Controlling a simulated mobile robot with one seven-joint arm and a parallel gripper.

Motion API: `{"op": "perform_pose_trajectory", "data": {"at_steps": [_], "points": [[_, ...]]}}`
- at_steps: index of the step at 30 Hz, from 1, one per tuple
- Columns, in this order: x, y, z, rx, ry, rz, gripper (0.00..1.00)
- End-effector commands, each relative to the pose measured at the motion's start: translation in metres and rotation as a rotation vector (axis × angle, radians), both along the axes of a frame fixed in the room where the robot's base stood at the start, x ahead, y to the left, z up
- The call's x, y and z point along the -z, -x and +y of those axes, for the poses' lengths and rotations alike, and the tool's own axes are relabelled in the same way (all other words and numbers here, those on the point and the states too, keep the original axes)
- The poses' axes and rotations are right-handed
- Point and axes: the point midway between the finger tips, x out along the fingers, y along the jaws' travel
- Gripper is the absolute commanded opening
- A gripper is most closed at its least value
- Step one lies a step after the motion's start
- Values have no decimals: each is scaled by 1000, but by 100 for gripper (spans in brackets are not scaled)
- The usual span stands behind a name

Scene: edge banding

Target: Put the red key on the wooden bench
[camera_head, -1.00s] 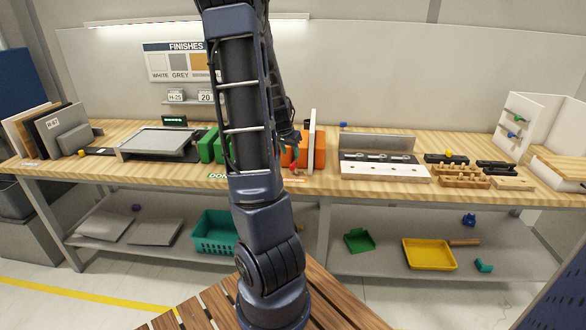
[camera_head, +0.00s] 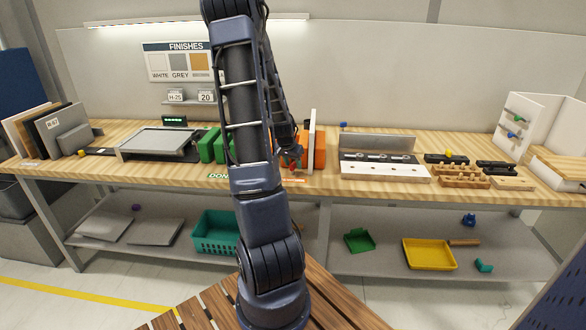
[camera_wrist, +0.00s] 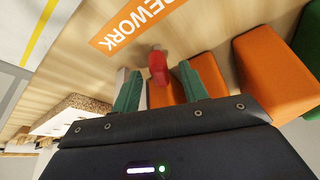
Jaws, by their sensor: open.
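The red key (camera_wrist: 158,67) is by the orange REWORK label on the light wooden worktop. It shows as a small red spot in the head view (camera_head: 292,167). My gripper (camera_wrist: 161,88) is open, its two green fingers either side of the key's near end. I cannot tell whether either finger touches it. In the head view my gripper (camera_head: 291,157) is low over the worktop's front, partly hidden by my arm. A slatted wooden bench (camera_head: 205,303) shows at the bottom, partly covered by my arm.
Orange blocks (camera_wrist: 262,65) and a white upright panel (camera_head: 312,135) stand close to my gripper. Green blocks (camera_head: 207,146) are left of my arm. A white fixture (camera_head: 385,171) lies to the right. The lower shelf holds a teal basket (camera_head: 215,232) and a yellow tray (camera_head: 428,254).

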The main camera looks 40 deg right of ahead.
Motion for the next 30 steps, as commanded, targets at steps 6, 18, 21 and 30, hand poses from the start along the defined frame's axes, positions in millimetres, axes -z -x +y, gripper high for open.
{"op": "perform_pose_trajectory", "data": {"at_steps": [6, 18, 21, 30], "points": [[21, -4, -8, -1, 0, 2, 44], [26, -5, -10, -1, -1, 1, 38], [26, -5, -10, -1, -1, 1, 18], [26, -5, -10, -1, 0, 0, 0]]}}
